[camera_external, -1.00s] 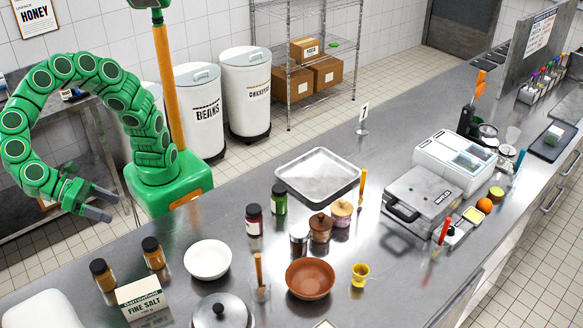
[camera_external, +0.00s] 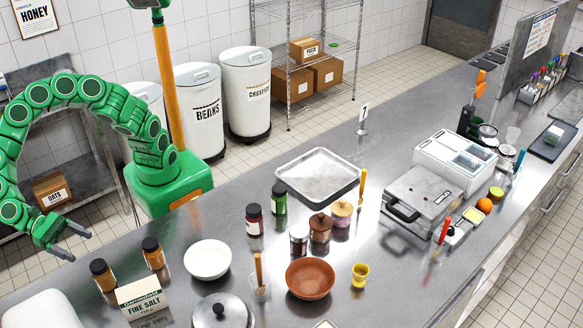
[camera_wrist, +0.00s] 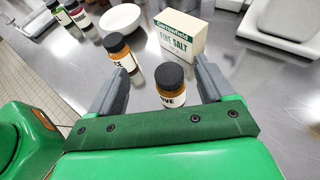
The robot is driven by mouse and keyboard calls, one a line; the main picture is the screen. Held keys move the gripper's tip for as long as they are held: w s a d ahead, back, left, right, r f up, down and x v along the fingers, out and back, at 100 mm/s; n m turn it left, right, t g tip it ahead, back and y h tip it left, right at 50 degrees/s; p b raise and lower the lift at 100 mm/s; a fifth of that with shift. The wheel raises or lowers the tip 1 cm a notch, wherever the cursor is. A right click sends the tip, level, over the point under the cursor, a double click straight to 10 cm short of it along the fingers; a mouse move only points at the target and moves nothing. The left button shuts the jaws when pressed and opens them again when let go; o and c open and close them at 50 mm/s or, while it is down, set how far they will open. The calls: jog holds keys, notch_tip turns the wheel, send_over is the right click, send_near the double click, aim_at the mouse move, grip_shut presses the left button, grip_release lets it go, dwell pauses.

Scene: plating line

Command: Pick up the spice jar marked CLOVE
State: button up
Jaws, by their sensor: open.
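The jar marked CLOVE (camera_wrist: 172,92) has a black lid and a brown body. In the wrist view it appears between my fingers, its lower part and some of its label hidden by my gripper; only "OVE" reads. By layout it is the left brown jar (camera_external: 103,276) in the external view, where its label is not legible. My gripper (camera_external: 76,243) is open and empty, to the upper left of this jar and apart from it. Both fingers show in the wrist view (camera_wrist: 162,68).
A similar brown jar (camera_wrist: 120,53) stands close by, also seen in the external view (camera_external: 154,254). The fine salt box (camera_external: 142,300) stands right of the CLOVE jar. A white bowl (camera_external: 207,260) and a lidded pot (camera_external: 220,312) are further right.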

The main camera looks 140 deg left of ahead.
send_near(104, 269)
jog(key=shift+a+f, duration=0.9)
jog(key=shift+f, duration=0.2)
jog(key=shift+w+f, duration=0.15)
jog(key=shift+f, duration=0.05)
jog(key=shift+x, duration=1.2)
jog(key=shift+w+r+x, duration=0.1)
jog(key=shift+w+x, duration=0.05)
jog(key=shift+x, duration=1.15)
jog(key=shift+w+r+x, duration=0.1)
jog(key=shift+x, duration=1.25)
jog(key=shift+d, duration=0.25)
jog(key=c, duration=1.2)
jog(key=shift+r, duration=0.15)
